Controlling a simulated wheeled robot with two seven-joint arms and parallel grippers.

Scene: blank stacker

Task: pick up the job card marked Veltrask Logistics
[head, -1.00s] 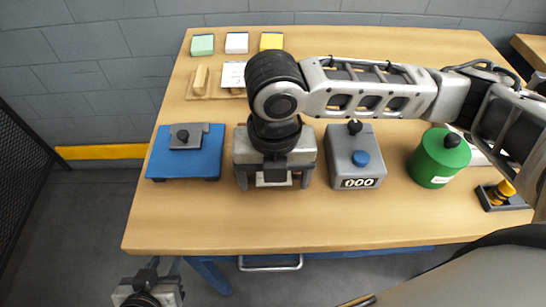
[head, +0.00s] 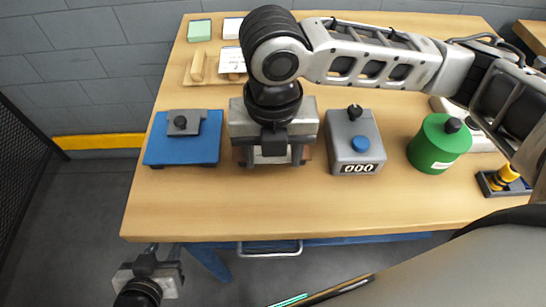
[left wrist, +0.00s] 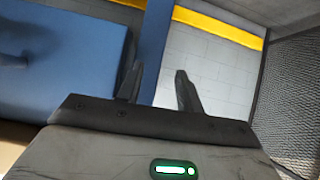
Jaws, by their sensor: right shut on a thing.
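A white card (head: 231,60) with small dark print stands on a wooden holder (head: 195,68) at the back left of the table. The print is too small to read, so I cannot tell if it is the Veltrask Logistics card. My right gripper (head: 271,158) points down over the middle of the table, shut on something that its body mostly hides. A reddish-brown thing (head: 308,154) shows beside its fingers; I cannot tell whether that is what it holds. My left gripper (left wrist: 157,88) is open and empty, low beyond the table's front edge; it also shows in the head view.
A blue base with a grey clamp (head: 183,140) stands left. A grey counter box (head: 355,150) reading 000 and a green canister (head: 439,145) stand right of my right gripper. Green (head: 199,31) and white (head: 232,28) pads lie at the back. The front strip of table is clear.

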